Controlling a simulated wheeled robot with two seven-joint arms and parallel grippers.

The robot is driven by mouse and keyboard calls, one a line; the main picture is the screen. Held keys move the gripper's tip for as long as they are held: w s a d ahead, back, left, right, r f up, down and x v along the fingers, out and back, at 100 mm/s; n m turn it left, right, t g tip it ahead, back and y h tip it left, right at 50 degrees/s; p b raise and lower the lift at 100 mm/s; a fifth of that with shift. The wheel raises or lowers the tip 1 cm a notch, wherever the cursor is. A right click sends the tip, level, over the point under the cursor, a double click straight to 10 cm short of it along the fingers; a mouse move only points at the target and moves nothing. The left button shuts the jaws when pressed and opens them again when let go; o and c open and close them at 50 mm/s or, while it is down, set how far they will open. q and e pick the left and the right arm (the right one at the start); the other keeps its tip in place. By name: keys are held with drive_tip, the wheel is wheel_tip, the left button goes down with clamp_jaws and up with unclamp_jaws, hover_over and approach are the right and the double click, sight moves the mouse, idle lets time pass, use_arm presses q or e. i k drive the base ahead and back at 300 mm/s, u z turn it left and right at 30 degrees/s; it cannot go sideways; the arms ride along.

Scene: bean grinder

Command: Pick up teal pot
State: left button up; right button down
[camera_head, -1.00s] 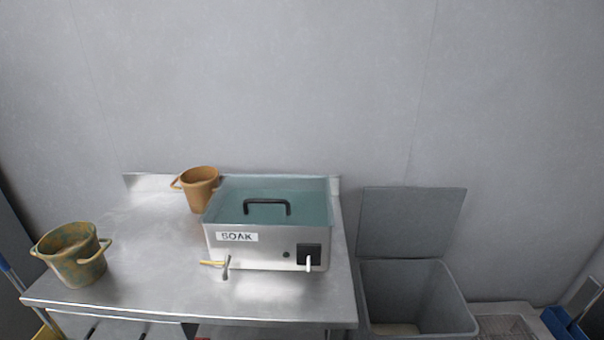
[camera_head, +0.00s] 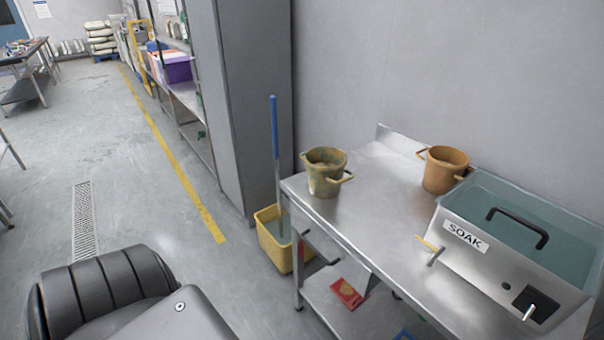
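A two-handled pot with mottled teal and brown-gold sides (camera_head: 325,176) stands upright at the near left corner of the steel table (camera_head: 375,205). It is the only pot with teal on it. An orange-brown two-handled pot (camera_head: 444,170) stands further right on the same table, beside the soak tank. Neither of my grippers is in view, and nothing touches either pot. A dark ribbed part of my own body fills the lower left.
The soak tank (camera_head: 510,262), with water and a black handle, takes up the table's right side. A yellow mop bucket (camera_head: 272,240) with a blue-handled mop stands left of the table. A grey cabinet (camera_head: 243,110) is behind it. Open floor lies to the left.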

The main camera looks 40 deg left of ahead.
sight(326, 165)
drive_tip(key=u, duration=1)
drive_tip(key=k, duration=0.4)
drive_tip(key=u, duration=0.25)
drive_tip(key=i, duration=0.45)
drive_tip(key=z, duration=0.05)
